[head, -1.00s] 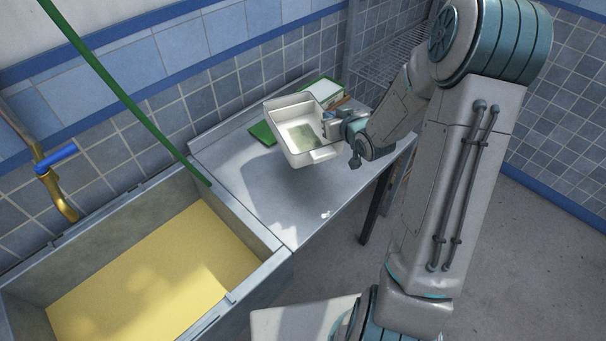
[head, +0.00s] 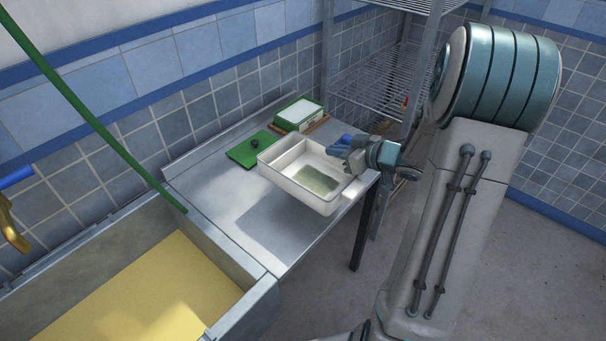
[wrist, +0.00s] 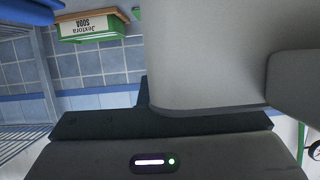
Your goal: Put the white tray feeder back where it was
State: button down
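The white tray feeder (head: 320,204) is an open rectangular tray with a greenish patch on its floor. It hangs above the metal table (head: 225,208), whose surface shows a shadow below it. My gripper (head: 350,158) is shut on the tray's right side in the head view. In the wrist view the tray's pale wall (wrist: 205,55) fills the upper middle and hides much of the scene. The fingertips are mostly hidden.
A green mat (head: 245,155) with a small dark object lies behind the tray. A wire shelf (head: 375,78) is behind my gripper. A yellow-filled sink (head: 160,290) is at left.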

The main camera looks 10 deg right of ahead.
aim_at(304, 153)
jog(key=x, duration=0.3)
jog(key=f+x, duration=0.1)
jog(key=x, duration=0.1)
jog(key=s+x, duration=0.1)
jog(key=x, duration=0.2)
jog(key=shift+w+a+f, duration=0.15)
jog(key=shift+a+f, duration=0.1)
jog(key=shift+a, duration=0.2)
jog(key=shift+f+b, duration=0.3)
jog(key=shift+f, duration=1.75)
jog(key=shift+f, duration=0.15)
jog(key=c, duration=1.7)
grip_release()
